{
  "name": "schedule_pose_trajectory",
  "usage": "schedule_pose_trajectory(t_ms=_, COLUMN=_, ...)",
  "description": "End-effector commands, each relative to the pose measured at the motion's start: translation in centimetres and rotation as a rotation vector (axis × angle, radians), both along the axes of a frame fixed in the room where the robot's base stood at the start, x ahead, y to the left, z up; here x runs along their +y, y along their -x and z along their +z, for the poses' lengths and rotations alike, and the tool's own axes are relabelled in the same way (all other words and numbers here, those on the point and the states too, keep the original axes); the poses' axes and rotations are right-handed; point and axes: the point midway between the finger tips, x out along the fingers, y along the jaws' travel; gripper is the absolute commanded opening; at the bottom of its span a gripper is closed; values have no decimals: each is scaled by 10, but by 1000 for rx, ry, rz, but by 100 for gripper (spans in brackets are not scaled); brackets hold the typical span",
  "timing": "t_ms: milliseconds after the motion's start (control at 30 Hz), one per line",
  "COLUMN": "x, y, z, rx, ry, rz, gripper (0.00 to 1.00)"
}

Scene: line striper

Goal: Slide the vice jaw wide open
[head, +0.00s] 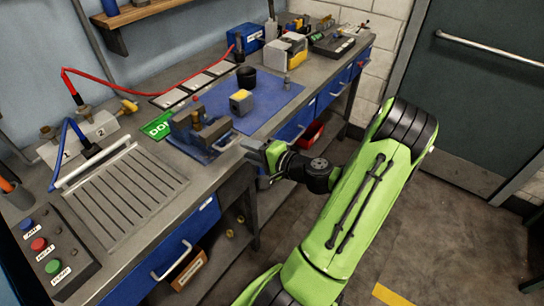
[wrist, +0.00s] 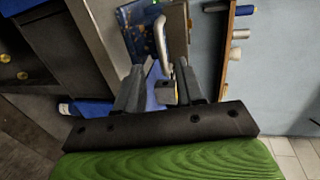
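The bench vice (head: 205,132) stands near the front edge of the workbench, left of the blue mat. Its dark jaw blocks show a gap between them, and a pale bar handle (head: 226,141) is on the side facing my gripper. My gripper (head: 252,151) is just right of that handle, at the bench edge. In the wrist view my gripper (wrist: 158,75) has its two dark fingers apart with nothing held. The silver handle (wrist: 160,38) appears ahead, between and beyond the fingertips, with the vice body (wrist: 177,32) beside it. No contact is visible.
A yellow-and-grey block (head: 241,102) and a black cup (head: 246,77) are on or beside the blue mat (head: 275,97). Drawer handles (head: 172,262) stick out along the bench front.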

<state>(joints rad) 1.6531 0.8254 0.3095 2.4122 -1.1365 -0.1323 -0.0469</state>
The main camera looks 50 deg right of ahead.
Motion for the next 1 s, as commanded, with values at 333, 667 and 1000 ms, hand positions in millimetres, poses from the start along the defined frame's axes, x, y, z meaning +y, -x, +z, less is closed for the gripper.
schedule_pose_trajectory(t_ms=333, x=-3, y=92, z=21, rx=0, ry=1, rz=-7, gripper=38)
schedule_pose_trajectory(t_ms=667, x=-3, y=113, z=25, rx=-1, ry=0, rz=0, gripper=38)
schedule_pose_trajectory(t_ms=1000, x=-3, y=113, z=25, rx=-1, ry=0, rz=0, gripper=38)
